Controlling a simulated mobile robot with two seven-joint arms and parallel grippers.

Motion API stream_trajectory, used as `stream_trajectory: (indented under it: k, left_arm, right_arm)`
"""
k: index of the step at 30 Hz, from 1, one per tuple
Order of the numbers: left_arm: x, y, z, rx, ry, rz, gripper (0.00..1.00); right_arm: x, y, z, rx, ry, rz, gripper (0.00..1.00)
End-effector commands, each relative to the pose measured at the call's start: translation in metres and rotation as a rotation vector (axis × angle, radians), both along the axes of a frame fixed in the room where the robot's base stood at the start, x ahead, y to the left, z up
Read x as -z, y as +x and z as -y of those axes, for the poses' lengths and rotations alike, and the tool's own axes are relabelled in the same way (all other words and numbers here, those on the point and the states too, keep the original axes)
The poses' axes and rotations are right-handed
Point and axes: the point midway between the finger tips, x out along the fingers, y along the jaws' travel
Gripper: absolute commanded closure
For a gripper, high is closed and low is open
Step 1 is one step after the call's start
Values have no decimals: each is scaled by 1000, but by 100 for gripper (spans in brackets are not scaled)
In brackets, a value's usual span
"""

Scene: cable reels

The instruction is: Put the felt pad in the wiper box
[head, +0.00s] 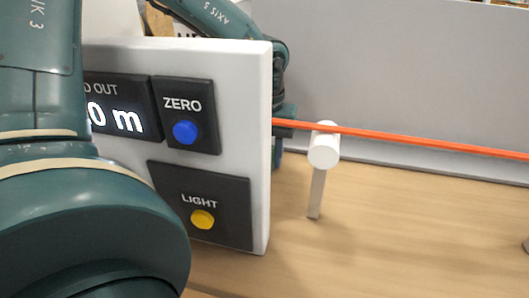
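I see no felt pad and no wiper box that I can make out in the head view. A teal arm of mine fills the left side, close to the camera. An arm link marked AXIS 5 comes in from the upper left, behind a white panel, and ends in a dark gripper (284,128) at the panel's right edge. The panel hides part of this gripper, so I cannot tell whether its fingers are open or hold anything. An orange cable (400,139) passes at the gripper's height. No second gripper is in view.
The white panel (258,190) carries a readout (117,115), a blue ZERO button (185,132) and a yellow LIGHT button (202,219). The cable runs right past a white roller (323,151) on a post. The wooden table (400,240) is mostly clear at right. A grey wall (400,70) stands behind.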

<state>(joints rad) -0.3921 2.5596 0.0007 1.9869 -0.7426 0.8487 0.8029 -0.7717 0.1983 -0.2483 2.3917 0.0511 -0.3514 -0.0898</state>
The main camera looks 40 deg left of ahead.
Motion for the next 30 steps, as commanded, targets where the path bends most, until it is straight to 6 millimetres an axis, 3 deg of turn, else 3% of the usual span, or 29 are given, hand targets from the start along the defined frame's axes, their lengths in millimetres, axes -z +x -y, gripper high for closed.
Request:
stream_trajectory:
  k: [10,11,18,30]
  left_arm:
    - [3,0,0,0,0,1,82]
    - [2,0,0,0,0,1,60]
    - [1,0,0,0,0,1,41]
    - [-9,1,0,-1,1,3,39]
  right_arm:
    - [5,0,-1,-3,-7,-2,64]
    - [5,0,-1,-5,-9,-2,64]
    - [4,0,-1,-6,-9,-2,64]
    - [-5,1,-1,-3,3,6,64]
